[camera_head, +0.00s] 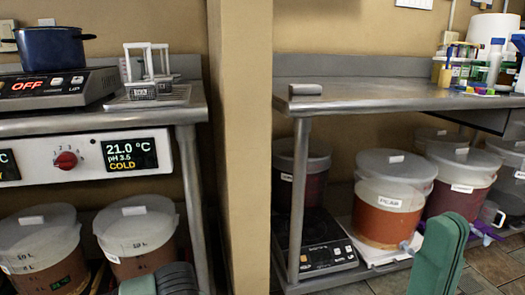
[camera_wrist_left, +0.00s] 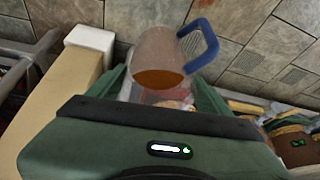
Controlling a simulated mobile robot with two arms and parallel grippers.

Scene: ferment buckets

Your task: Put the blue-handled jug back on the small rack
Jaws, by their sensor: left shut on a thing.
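The blue-handled jug (camera_wrist_left: 160,52) is a clear jug with amber-brown liquid low inside, seen in the left wrist view. Its blue handle (camera_wrist_left: 211,45) points to the right of that picture. My left gripper (camera_wrist_left: 160,94) is shut on it; the green fingers show on both sides and the grip itself is partly hidden. In the head view my right gripper (camera_head: 442,250) is the green shape at the lower right, in front of the lower shelf; its finger gap is not clear. I cannot make out for certain which thing is the small rack.
A steel counter (camera_head: 390,96) on the right holds bottles (camera_head: 495,62) near its right end; its middle is bare.

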